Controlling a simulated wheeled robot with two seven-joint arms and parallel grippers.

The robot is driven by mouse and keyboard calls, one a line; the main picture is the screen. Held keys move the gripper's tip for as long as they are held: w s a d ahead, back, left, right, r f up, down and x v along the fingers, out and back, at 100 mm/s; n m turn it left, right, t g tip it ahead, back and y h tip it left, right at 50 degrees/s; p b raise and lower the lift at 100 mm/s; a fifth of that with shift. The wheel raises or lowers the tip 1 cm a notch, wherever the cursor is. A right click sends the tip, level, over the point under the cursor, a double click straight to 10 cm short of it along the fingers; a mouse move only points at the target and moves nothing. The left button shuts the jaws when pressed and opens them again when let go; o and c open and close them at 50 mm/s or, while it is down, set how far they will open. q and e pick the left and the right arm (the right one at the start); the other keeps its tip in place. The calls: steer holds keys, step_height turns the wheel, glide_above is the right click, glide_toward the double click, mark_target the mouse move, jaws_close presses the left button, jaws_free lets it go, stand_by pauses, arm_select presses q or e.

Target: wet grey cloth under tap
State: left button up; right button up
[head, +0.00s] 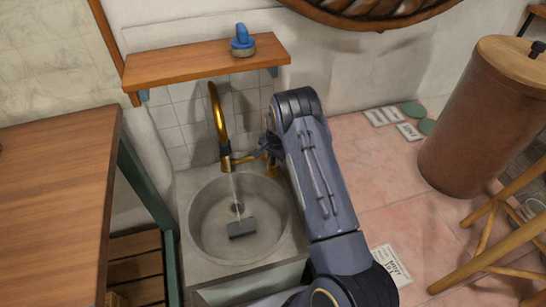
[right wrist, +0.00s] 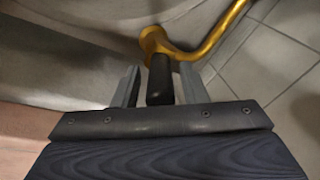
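The grey cloth (head: 242,229) lies in the bottom of the round sink basin (head: 203,245). The gold tap (head: 218,120) curves over the sink, and a thin pale stream runs from its spout down to beside or onto the cloth. My right gripper (head: 268,148) is at the right side of the tap, partly hidden by its own arm. In the right wrist view, its two fingers (right wrist: 158,86) stand on either side of the tap's dark lever handle (right wrist: 160,80), with narrow gaps. My left gripper is not in view.
A wooden shelf (head: 190,65) with a blue-topped object (head: 242,42) hangs above the tap. A wooden table (head: 55,200) stands left of the sink. A brown bin (head: 470,125) and a wooden stool (head: 500,215) stand at the right.

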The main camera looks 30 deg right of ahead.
steer(key=shift+o, duration=0.2)
steer(key=v, duration=0.8)
steer(key=shift+p, duration=0.3)
